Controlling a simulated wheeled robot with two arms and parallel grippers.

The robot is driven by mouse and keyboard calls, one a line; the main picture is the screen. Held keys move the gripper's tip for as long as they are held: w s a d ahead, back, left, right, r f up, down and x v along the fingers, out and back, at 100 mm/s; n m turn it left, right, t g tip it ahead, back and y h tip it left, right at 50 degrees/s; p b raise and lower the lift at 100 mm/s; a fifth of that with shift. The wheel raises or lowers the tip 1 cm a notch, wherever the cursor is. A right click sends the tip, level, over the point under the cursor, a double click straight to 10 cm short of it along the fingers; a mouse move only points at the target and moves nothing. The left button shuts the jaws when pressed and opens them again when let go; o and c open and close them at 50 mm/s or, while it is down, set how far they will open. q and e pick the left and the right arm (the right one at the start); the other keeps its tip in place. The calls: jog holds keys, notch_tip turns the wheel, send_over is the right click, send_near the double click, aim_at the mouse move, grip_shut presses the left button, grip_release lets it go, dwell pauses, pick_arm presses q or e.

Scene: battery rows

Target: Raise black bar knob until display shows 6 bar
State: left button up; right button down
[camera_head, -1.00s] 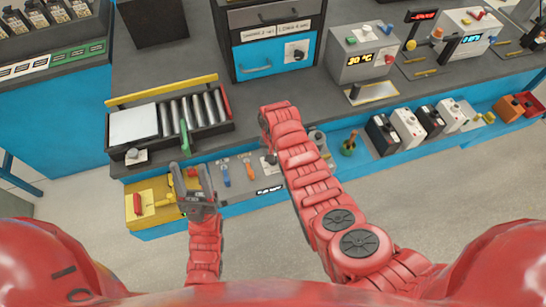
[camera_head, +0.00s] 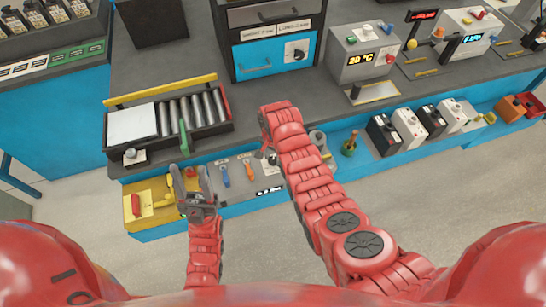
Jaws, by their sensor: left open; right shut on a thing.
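The small display (camera_head: 269,191) sits on the front of the grey panel (camera_head: 236,195) at the bench edge, in the head view. Its characters are too small to read surely. My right gripper (camera_head: 268,157) is shut at the panel's upper right, on what looks like the black bar knob; the fingers and the knob are mostly hidden by my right arm. My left gripper (camera_head: 192,178) is open and empty, with its fingers pointing up over the front strip, left of the blue-handled lever (camera_head: 225,176).
An orange-handled lever (camera_head: 250,172) stands left of the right gripper. A yellow box with a red handle (camera_head: 136,205) is at the left. A roller tray (camera_head: 190,113) lies behind. A grey temperature unit (camera_head: 350,48) stands at the back right. Several black and white boxes line the right edge.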

jog(key=shift+s, duration=0.1)
jog(key=shift+c, duration=1.8)
grip_release()
jog(key=r+b, duration=0.2)
jog(key=r, duration=0.3)
jog(key=shift+w+r, duration=0.2)
notch_tip(320, 180, up, 3)
jog(key=shift+r+p, duration=0.1)
jog(key=shift+p, duration=0.4)
notch_tip(320, 180, up, 9)
jog(key=p, duration=0.8)
send_over(273, 159)
jog(key=shift+s, duration=0.2)
